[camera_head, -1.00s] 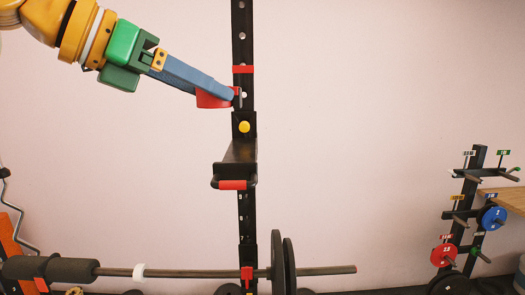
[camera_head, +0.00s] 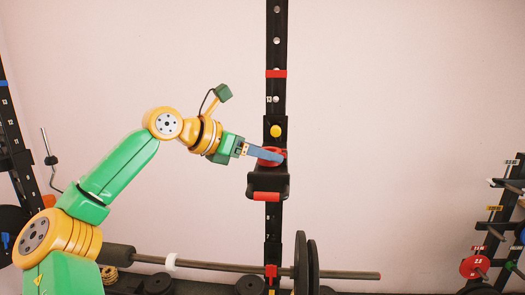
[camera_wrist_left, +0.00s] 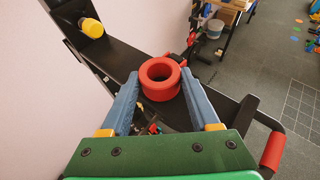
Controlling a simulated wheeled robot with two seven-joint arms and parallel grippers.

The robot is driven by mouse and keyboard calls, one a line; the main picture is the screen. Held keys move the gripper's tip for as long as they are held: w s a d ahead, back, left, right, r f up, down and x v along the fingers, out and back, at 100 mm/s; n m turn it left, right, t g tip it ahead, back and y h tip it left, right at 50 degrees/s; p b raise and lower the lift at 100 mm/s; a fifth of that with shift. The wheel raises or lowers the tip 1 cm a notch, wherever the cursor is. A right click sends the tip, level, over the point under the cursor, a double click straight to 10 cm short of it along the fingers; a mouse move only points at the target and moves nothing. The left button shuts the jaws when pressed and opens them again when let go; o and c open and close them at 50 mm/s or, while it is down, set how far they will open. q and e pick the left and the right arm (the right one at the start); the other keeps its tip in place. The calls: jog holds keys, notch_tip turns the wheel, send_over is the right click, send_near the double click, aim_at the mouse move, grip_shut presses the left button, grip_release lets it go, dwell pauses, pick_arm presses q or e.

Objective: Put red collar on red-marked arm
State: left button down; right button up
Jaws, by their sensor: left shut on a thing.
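My left gripper (camera_head: 264,153) has long blue fingers and is shut on the red collar (camera_head: 271,160), a thick ring. In the left wrist view the collar (camera_wrist_left: 160,78) sits between the fingertips (camera_wrist_left: 160,86), its hole facing up toward the camera. It is over a black arm (camera_head: 268,181) on the rack upright; I cannot tell whether it touches. The black arm has a red end (camera_head: 266,196), which also shows in the left wrist view (camera_wrist_left: 273,151). A red label (camera_head: 479,248) marks an arm of the plate tree at right, above a red plate (camera_head: 474,267). My right gripper is out of view.
The upright (camera_head: 276,40) has a red band and a yellow knob (camera_head: 276,131) just above the collar. A barbell (camera_head: 225,265) with black plates (camera_head: 301,265) lies lower across the rack. Open space lies between the upright and the plate tree (camera_head: 491,222).

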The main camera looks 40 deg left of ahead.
pick_arm(q)
jog(key=shift+s+a, duration=0.1)
jog(key=shift+a, duration=0.1)
jog(key=shift+d+f+b, duration=0.1)
jog(key=shift+f+b, duration=0.2)
jog(key=shift+f, duration=0.05)
jog(key=shift+d+f+b, duration=0.1)
jog(key=shift+f+b, duration=0.2)
jog(key=shift+f, duration=0.1)
jog(key=shift+c, duration=0.6)
grip_release()
jog(key=shift+r, duration=0.2)
